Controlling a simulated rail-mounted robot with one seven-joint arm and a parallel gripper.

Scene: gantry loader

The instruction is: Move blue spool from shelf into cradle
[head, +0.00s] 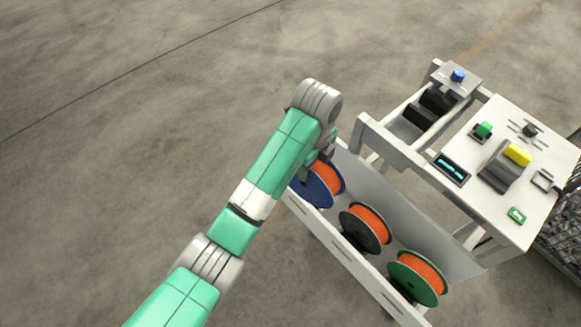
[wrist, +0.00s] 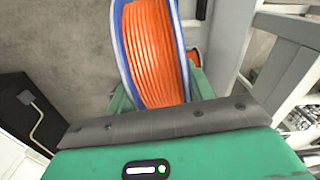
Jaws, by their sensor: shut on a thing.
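The blue spool (head: 316,191), wound with orange line, is at the upper-left end of the white shelf (head: 350,262), in line with two other spools. My gripper (head: 321,164) is at it and shut on it, partly hidden behind my own wrist in the head view. The wrist view shows the spool's orange winding (wrist: 155,50) and blue flanges close ahead of my gripper. I cannot tell whether the spool touches the shelf or is slightly raised. Black supports (head: 437,101) on the white frame at the upper right look like the cradle; they appear empty.
A black-flanged spool (head: 365,229) and a green-flanged spool (head: 418,279) stand on the same shelf. A white panel (head: 515,150) at right carries a green button (head: 482,130), a display (head: 452,168) and a yellow-topped grey part (head: 505,165). Open floor lies left.

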